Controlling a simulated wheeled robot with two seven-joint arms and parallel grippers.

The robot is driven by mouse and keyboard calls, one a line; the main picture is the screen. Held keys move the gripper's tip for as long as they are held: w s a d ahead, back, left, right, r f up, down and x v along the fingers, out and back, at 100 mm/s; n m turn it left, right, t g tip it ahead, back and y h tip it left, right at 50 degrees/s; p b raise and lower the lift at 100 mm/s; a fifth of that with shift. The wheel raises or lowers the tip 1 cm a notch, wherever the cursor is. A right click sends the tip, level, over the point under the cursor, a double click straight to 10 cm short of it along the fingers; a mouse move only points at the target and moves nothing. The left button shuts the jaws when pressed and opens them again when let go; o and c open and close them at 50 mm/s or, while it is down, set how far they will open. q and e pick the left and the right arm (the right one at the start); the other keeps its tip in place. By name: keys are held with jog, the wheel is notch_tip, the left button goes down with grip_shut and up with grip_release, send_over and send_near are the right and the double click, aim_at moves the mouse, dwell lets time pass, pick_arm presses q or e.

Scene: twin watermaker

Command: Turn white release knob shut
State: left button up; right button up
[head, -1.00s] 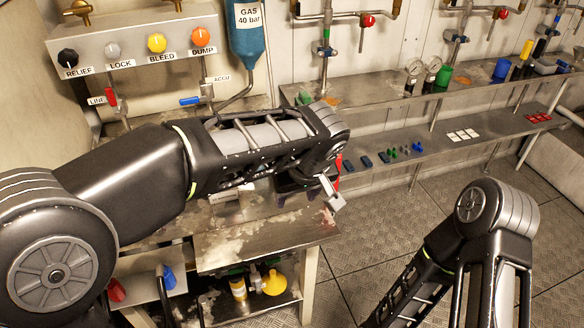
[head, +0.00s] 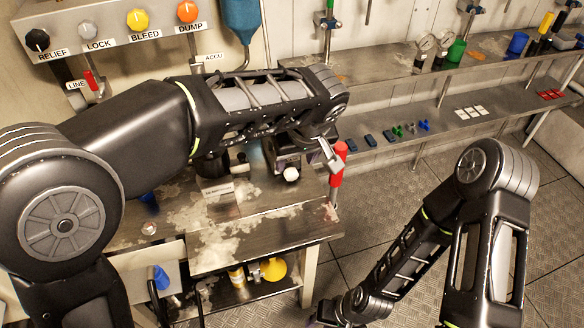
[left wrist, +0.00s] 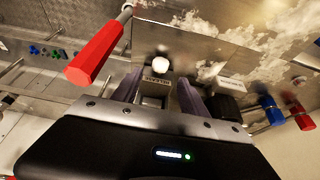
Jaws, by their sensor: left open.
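The white release knob (head: 291,174) stands on the bench beside the far part of my left forearm. In the left wrist view the white knob (left wrist: 161,63) appears between and just beyond my left fingers, behind a small lettered plate (left wrist: 157,78). My left gripper (left wrist: 160,92) is open and empty, its two fingers apart. In the head view the forearm hides much of it. I cannot tell whether a finger touches the knob. My right arm hangs at the lower right; its hand end (head: 325,318) is mostly cut off by the frame's bottom edge.
A red-handled lever (head: 338,165) stands right of the knob and looms close in the wrist view (left wrist: 97,52). A dark round knob (left wrist: 224,106) sits beside the other finger. A panel of coloured knobs (head: 138,19) is at the back left. A shelf (head: 440,129) runs along the wall.

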aim_at(292, 171)
pick_arm(q)
jog(key=x, duration=0.7)
jog(key=shift+c, duration=0.3)
jog(key=shift+r, duration=0.1)
grip_shut()
